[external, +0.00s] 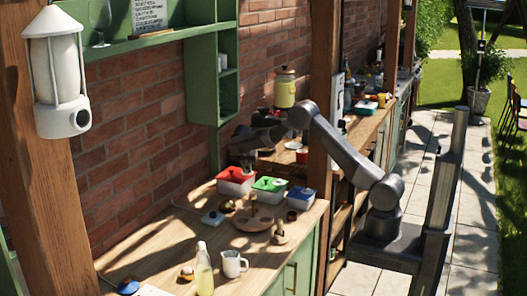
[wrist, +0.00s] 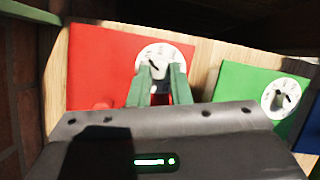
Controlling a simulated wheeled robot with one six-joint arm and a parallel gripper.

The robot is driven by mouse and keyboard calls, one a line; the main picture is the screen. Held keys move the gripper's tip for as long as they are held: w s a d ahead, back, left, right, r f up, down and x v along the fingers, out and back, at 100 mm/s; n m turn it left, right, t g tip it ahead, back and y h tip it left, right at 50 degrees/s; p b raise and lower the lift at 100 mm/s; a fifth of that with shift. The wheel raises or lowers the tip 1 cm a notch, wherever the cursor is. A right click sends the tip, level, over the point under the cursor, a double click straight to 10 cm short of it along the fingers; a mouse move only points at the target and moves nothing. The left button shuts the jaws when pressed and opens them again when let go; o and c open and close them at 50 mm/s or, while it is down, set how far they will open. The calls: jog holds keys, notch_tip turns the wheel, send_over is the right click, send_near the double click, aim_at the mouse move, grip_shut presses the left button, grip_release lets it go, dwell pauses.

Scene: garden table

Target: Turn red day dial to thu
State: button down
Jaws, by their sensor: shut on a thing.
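The red day dial (wrist: 172,49) is a round white disc with dark marks on a red lid (wrist: 100,55). In the external view the red lid (external: 236,174) tops a pale box on the wooden counter. My gripper (wrist: 160,74) reaches over the near side of the dial, its green fingers shut on the dial's dark knob. The fingers hide the near part of the disc, and the day letters are too small to read. In the external view my gripper (external: 247,160) is a dark shape just above the red lid.
A green lid (wrist: 235,85) with its own white dial (wrist: 286,97) is to the right. A blue-lidded box (external: 301,195) stands beyond it. A wooden board (external: 254,222), a bottle (external: 204,270) and a white jug (external: 232,264) are nearer. The brick wall (external: 130,150) is on the left.

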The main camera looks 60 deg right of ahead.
jog(key=m, duration=0.1)
jog(key=m+g+p, duration=0.1)
jog(key=m, duration=0.1)
jog(key=m+p, duration=0.1)
jog(key=shift+w+r+m+g, duration=0.1)
jog(key=shift+w+m+g, duration=0.15)
jog(key=shift+m+g, duration=0.15)
jog(key=shift+w+d+m+g+y+p, duration=0.15)
jog(key=shift+m+g+p, duration=0.25)
jog(key=shift+m, duration=0.7)
jog(key=shift+a+m+g+y+p, duration=0.15)
jog(key=shift+m+g+p, duration=0.2)
jog(key=shift+m, duration=0.75)
jog(key=shift+d, duration=0.1)
jog(key=c, duration=1.3)
grip_release()
